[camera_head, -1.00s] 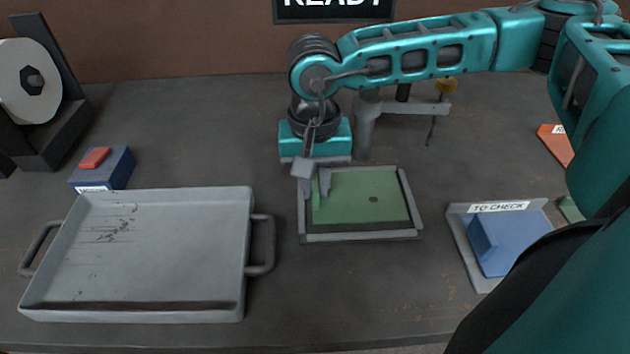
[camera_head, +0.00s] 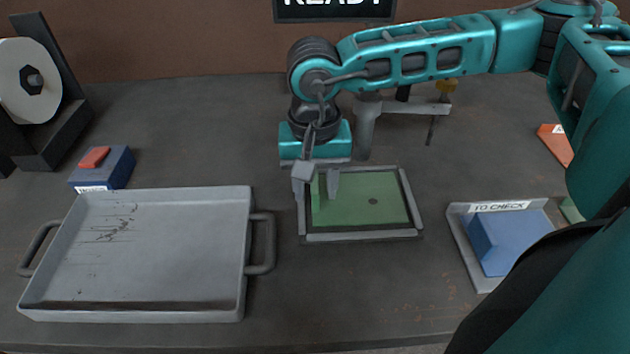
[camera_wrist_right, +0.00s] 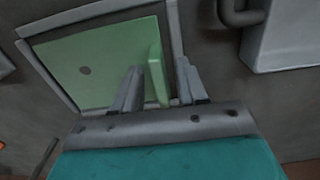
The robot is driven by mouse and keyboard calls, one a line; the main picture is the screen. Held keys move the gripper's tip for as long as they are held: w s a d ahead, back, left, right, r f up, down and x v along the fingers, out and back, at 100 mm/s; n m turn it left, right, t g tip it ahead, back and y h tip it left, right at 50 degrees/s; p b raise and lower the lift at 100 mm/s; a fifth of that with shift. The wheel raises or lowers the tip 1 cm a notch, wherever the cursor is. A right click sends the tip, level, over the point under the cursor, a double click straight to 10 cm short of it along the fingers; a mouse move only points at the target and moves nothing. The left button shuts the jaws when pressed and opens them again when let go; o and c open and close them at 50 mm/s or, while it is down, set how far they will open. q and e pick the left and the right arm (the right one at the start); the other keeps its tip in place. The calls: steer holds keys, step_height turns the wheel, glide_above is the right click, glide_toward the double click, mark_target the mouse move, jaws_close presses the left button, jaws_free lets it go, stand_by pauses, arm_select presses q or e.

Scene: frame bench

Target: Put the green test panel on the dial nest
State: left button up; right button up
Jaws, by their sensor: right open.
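The green test panel (camera_head: 372,187) lies inside the grey-rimmed dial nest (camera_head: 362,237), with a dark strip of floor showing along the near edge. The panel has an upright light-green ridge on its left side. My right gripper (camera_head: 316,194) is open over that side, its fingers apart on either side of the ridge. In the right wrist view, the ridge of the panel (camera_wrist_right: 92,65) stands between the spread fingers of the gripper (camera_wrist_right: 158,86), with gaps visible. The nest's rim (camera_wrist_right: 48,72) also shows there. My left gripper is out of view.
A stand with a side arm (camera_head: 415,108) and a yellow-topped probe rises behind the nest. An empty grey tray (camera_head: 150,250) lies left. A "TO CHECK" tray (camera_head: 462,232) with a blue block (camera_head: 505,240) is right. A red-buttoned blue box (camera_head: 105,168) stands back left.

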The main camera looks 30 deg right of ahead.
step_height(320, 180, up, 12)
steer(key=shift+r, duration=0.15)
stand_by(0.7)
